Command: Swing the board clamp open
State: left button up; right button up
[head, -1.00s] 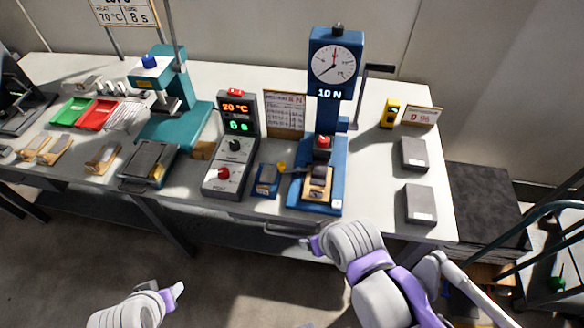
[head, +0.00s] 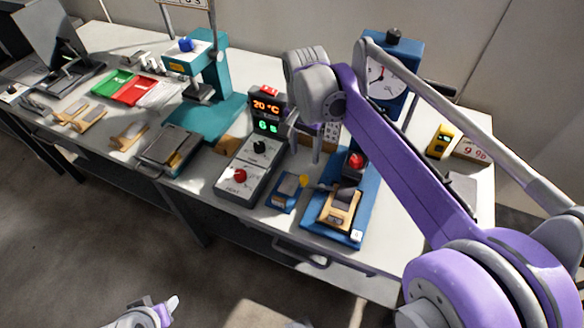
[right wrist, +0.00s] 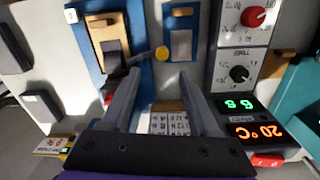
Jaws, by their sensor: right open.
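The board clamp is a dark lever with a yellow knob (head: 303,181).
The grey control box (head: 250,165) reading 20 °C and 6 s stands close left of my right gripper. A teal press (head: 205,100) stands farther left. My right arm hides part of the blue dial column (head: 395,50).

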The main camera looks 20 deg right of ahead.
aim_at(304, 178)
jog(key=f, duration=0.5)
jog(key=f+b, duration=0.1)
jog(key=f, duration=0.4)
jog(key=shift+w+d+f, duration=0.1)
jog(key=shift+w+f, duration=0.1)
jog(key=shift+f, duration=0.15)
grip_shut()
